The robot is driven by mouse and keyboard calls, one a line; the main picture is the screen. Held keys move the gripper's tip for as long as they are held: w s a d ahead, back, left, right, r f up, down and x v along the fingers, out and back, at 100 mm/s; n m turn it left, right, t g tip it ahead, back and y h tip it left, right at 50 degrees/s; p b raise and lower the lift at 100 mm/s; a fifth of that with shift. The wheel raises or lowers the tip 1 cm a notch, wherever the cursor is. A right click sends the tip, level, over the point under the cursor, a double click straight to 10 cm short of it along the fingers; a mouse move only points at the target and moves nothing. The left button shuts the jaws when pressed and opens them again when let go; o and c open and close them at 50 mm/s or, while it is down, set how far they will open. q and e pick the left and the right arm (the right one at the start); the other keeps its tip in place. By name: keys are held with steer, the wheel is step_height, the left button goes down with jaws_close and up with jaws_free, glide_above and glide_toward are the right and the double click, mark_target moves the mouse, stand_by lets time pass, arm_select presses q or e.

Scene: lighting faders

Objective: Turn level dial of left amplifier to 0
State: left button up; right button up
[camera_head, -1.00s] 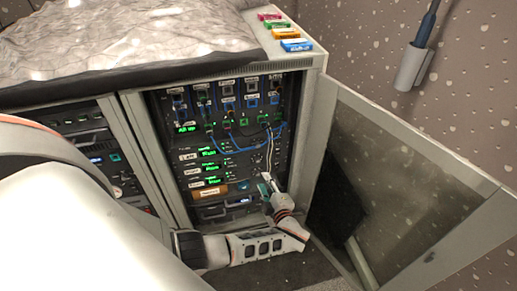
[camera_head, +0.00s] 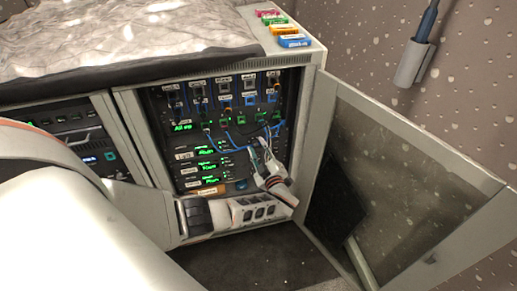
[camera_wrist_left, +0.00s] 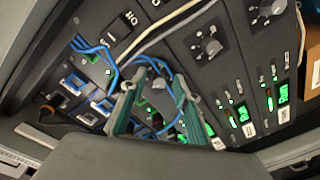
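The rack (camera_head: 155,160) holds a stack of amplifiers (camera_head: 208,166) with green displays; their small name labels are hard to read. My left gripper (camera_head: 258,152) is at the right side of the top amplifier, in front of the cables. In the left wrist view the two green fingers of the left gripper (camera_wrist_left: 153,95) stand apart with nothing held. A round dial (camera_wrist_left: 158,83), probably the level dial of the left amplifier, shows partly between and beyond the fingertips. Whether they touch it I cannot tell. Two similar dials (camera_wrist_left: 208,45) sit on the units beside it. My right gripper is out of view.
Blue cables (camera_head: 228,142) and white cables (camera_wrist_left: 165,28) hang close to the gripper. An open cabinet door (camera_head: 395,165) stands to the right. Colored labelled blocks (camera_head: 288,30) lie on the cabinet top. A second rack bay (camera_head: 75,125) is at the left.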

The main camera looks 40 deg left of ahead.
arm_select(q)
jaws_close()
